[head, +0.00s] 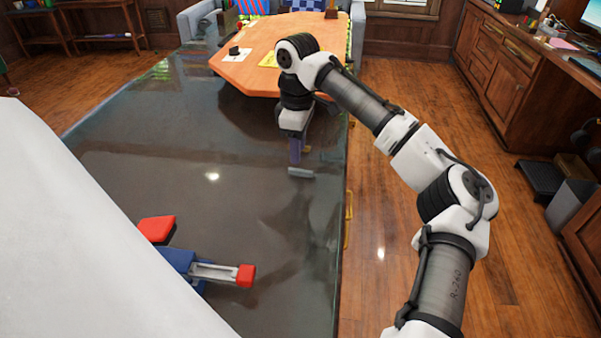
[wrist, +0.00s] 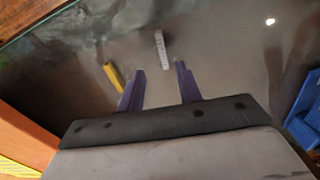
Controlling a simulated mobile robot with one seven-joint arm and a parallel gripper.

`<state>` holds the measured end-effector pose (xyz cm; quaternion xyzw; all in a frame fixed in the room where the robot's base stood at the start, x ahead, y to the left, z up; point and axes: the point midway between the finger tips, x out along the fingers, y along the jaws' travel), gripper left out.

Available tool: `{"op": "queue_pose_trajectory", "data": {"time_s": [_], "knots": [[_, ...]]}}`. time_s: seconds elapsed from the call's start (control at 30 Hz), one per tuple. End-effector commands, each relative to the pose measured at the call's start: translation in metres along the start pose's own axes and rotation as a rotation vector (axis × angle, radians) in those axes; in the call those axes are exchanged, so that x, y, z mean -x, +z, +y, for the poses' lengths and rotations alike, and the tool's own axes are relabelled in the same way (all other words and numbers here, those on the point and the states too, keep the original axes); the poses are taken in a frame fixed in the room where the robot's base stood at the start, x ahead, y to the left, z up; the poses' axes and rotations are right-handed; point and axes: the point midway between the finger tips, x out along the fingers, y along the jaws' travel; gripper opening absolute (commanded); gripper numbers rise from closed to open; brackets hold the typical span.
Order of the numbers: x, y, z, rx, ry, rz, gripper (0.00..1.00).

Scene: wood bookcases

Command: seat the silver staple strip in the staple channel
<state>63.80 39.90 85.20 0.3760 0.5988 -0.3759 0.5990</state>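The silver staple strip (head: 301,172) lies flat on the dark glassy tabletop near its right edge. In the wrist view the strip (wrist: 161,50) lies lengthwise ahead, its near end around the gap between the fingertips. My gripper (head: 296,160) is just behind the strip in the head view. Its two purple fingers (wrist: 160,67) are apart with nothing between them; their height above the table is unclear. The blue stapler (head: 177,261) with red parts lies open at the lower left of the head view. Its metal staple channel (head: 214,272) is exposed and ends in a red tip (head: 245,276).
The glassy tabletop (head: 150,140) is clear between strip and stapler. Yellow handles (head: 348,205) line its right side; one yellow piece (wrist: 113,76) shows beside the left finger. An orange table (head: 285,45) with papers stands behind. A wooden cabinet (head: 500,60) is at right.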

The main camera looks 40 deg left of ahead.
Motion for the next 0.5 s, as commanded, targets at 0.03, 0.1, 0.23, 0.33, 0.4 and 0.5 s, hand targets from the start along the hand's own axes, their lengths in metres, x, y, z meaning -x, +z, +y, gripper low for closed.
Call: {"op": "queue_pose_trajectory", "data": {"time_s": [0.03, 0.1, 0.23, 0.33, 0.4, 0.5], "knots": [[-0.005, 0.001, -0.001, 0.000, 0.000, -0.002, 0.35], [-0.015, 0.004, -0.003, -0.001, -0.001, -0.003, 0.35], [-0.035, 0.004, -0.006, 0.000, -0.001, -0.001, 0.35], [-0.045, 0.004, -0.006, 0.000, -0.001, 0.000, 0.35], [-0.049, 0.004, -0.006, 0.001, -0.001, 0.000, 0.35], [-0.050, 0.004, -0.006, 0.001, -0.001, 0.000, 0.35]]}}
